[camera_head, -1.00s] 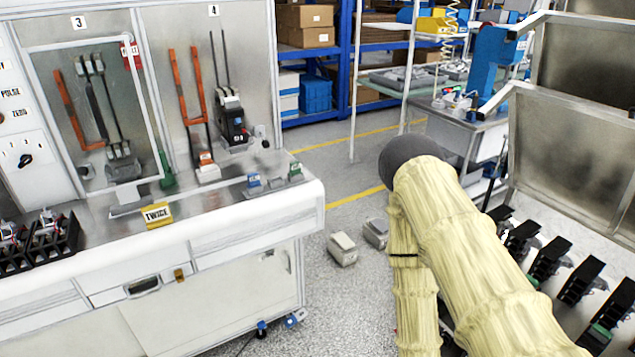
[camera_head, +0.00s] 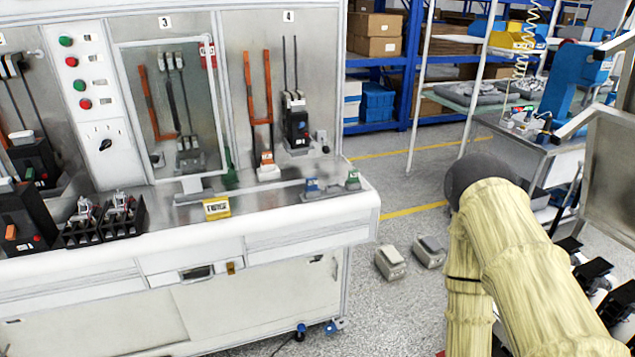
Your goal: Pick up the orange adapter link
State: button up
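An orange fork-shaped link (camera_head: 248,95) hangs upright on the metal panel of bay 4, left of a black breaker (camera_head: 297,122). Its lower end meets an orange and white block (camera_head: 267,166) on the bench. A second orange link (camera_head: 148,97) stands in bay 3, behind a framed guard. I cannot tell which of them is the adapter link. My arm, in a pale yellow cover, shows at the right, apart from both links. My gripper is out of view.
The bench (camera_head: 215,235) carries a yellow sign (camera_head: 216,208), a black tray of parts (camera_head: 103,223) and small blue and green blocks. Two grey boxes (camera_head: 390,262) lie on the floor right of the bench. A steel cart (camera_head: 530,150) stands behind my arm.

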aim_at(267, 157)
jog(key=k, duration=0.35)
jog(key=u, duration=0.6)
jog(key=i, duration=1.05)
jog(key=u, duration=0.6)
